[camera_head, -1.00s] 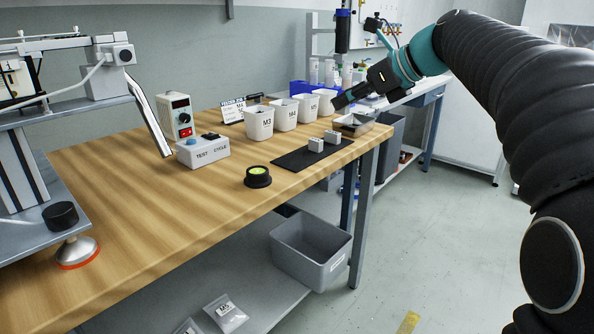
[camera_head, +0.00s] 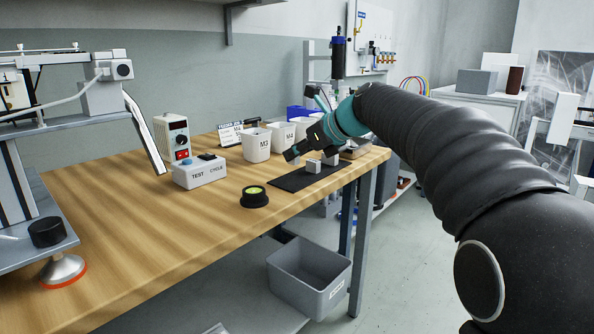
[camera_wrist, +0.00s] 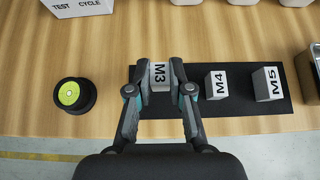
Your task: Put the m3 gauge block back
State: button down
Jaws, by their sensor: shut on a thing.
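The M3 gauge block (camera_wrist: 158,78) is a small pale block with its label sideways to the wrist view. My gripper (camera_wrist: 158,72) is shut on it, one finger on each side, over the left end of the black mat (camera_wrist: 236,106). I cannot tell whether its underside touches the mat. The M4 block (camera_wrist: 216,84) and M5 block (camera_wrist: 267,84) stand on the mat to its right, apart from the fingers. In the head view my gripper (camera_head: 292,153) is low over the mat's far left part, and the held block is hard to make out there.
White bins (camera_head: 257,143) stand behind the mat. A round black gauge with a yellow-green face (camera_head: 254,196) sits left of the mat, near the TEST/CYCLE box (camera_head: 200,171). A metal tray (camera_wrist: 314,62) is at the mat's right.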

aim_at(298, 182)
jog(key=shift+f+b, duration=0.75)
jog(key=shift+f, duration=1.2)
jog(key=shift+f, duration=0.1)
jog(key=c, duration=1.1)
grip_release()
jog(key=shift+o, duration=0.2)
jog(key=shift+s+d+r, duration=0.1)
jog(key=shift+d+r, duration=0.05)
jog(key=shift+r, duration=0.1)
jog(key=p+v, duration=0.2)
jog(key=v, duration=0.9)
jog(key=shift+s+d, duration=0.15)
jog(key=shift+d, duration=0.05)
jog(key=shift+r, duration=0.1)
